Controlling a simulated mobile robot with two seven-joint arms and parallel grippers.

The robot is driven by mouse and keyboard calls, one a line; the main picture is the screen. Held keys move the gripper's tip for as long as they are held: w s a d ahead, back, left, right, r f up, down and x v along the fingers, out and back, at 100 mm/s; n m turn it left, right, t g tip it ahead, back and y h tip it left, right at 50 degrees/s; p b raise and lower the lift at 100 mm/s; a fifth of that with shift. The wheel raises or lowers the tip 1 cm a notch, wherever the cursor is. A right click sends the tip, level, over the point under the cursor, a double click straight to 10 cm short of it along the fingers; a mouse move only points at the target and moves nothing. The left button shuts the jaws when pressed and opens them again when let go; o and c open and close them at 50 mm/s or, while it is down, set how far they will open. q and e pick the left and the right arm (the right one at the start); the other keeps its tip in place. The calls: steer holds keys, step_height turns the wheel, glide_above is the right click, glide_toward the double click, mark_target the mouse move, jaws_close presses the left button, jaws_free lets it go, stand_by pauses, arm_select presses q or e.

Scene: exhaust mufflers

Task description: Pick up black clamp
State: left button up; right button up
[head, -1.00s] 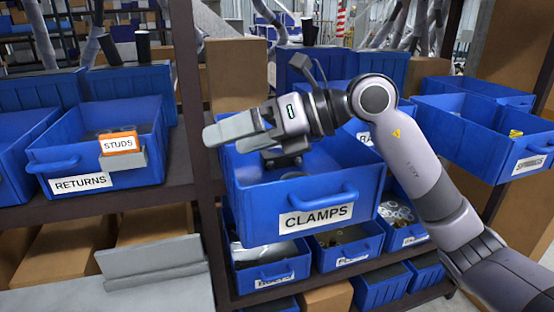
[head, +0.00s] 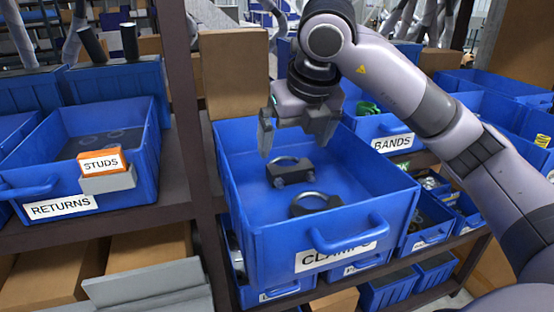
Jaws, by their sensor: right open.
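The blue bin labelled CLAMPS (head: 250,200) stands on the shelf in the middle of the head view. Two clamps lie apart on its floor, each with a dark block and a grey ring. The farther black clamp (head: 290,174) is near the bin's middle. The nearer black clamp (head: 316,205) is close to the front wall. My right gripper (head: 295,140) points down over the back of the bin. Its jaws are apart and empty, just above and behind the farther clamp in the picture. My left gripper is not in view.
A blue RETURNS bin (head: 145,180) with an orange STUDS box (head: 101,162) at its front is on the left, past a dark shelf post (head: 190,110). The BANDS bin (head: 393,142) stands behind to the right. A cardboard box (head: 232,75) is behind the CLAMPS bin.

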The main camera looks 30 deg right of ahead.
mark_target(291, 167)
steer(key=shift+w+d+f, duration=0.1)
steer(key=shift+d+f, duration=0.1)
steer(key=shift+d, duration=0.05)
steer(key=shift+s+p+x, duration=0.15)
steer(key=shift+p+x, duration=0.15)
steer(key=shift+x, duration=1.4)
steer(key=shift+s+p+x, duration=0.2)
steer(key=shift+p+x, duration=0.05)
steer(key=shift+x, duration=1.45)
steer(key=shift+f, duration=0.15)
steer(key=c, duration=0.9)
